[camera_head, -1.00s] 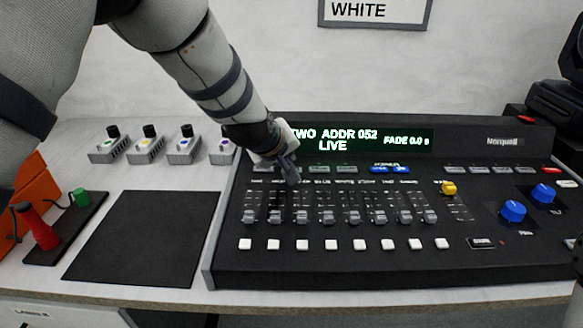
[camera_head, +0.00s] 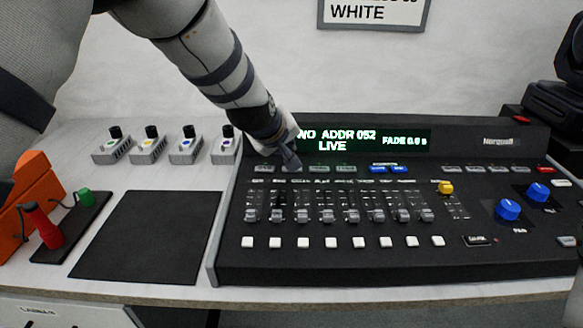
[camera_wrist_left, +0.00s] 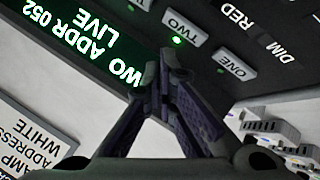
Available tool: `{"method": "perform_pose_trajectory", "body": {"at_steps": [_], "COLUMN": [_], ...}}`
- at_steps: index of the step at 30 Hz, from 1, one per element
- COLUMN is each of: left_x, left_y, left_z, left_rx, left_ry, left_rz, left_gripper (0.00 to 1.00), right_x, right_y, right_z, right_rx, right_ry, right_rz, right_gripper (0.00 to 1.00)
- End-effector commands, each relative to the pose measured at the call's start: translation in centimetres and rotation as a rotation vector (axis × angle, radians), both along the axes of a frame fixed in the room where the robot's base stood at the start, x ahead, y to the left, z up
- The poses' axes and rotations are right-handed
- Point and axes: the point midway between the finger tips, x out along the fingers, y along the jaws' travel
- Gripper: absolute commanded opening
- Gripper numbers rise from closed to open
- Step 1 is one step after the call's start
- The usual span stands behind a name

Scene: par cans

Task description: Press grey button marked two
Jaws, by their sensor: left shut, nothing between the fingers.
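The grey button marked TWO (camera_wrist_left: 186,25) sits on the black lighting console (camera_head: 390,262), and a small green light glows beside it in the left wrist view. In the head view this button is largely hidden by my left gripper. My left gripper (camera_head: 291,163) is shut and empty, its fingers pointing down at the top button row. In the wrist view the fingertips (camera_wrist_left: 165,55) appear close to button TWO, with the button showing just past them; I cannot tell whether they touch the panel. The grey button marked ONE (camera_wrist_left: 236,66) is alongside. My right gripper is not in view.
The console display (camera_head: 365,140) reads "ADDR 052 LIVE" and "FADE 0.0 s". Faders, white buttons (camera_head: 330,242) and blue knobs (camera_head: 508,209) surround the work area. Small grey boxes with black knobs (camera_head: 148,148) stand at left, behind a clear black mat (camera_head: 145,240).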

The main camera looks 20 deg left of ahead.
Motion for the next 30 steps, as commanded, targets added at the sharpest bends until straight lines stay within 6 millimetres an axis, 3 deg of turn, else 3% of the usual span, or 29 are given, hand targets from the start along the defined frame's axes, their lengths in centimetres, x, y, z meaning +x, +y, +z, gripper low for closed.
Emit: {"method": "perform_pose_trajectory", "body": {"at_steps": [1, 9, 30], "left_x": [0.0, 0.0, 0.0], "left_y": [0.0, 0.0, 0.0], "left_z": [1.4, 3.7, 3.7], "left_rx": [0.001, 0.001, 0.001], "left_ry": [-0.013, -0.011, -0.004], "left_rz": [0.000, -0.001, -0.001], "left_gripper": [0.00, 0.00, 0.00], "right_x": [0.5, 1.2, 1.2], "right_y": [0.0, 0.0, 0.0], "right_z": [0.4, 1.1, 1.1], "right_rx": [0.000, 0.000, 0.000], "right_ry": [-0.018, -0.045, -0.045], "right_rz": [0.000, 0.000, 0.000], "right_gripper": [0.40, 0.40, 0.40]}}
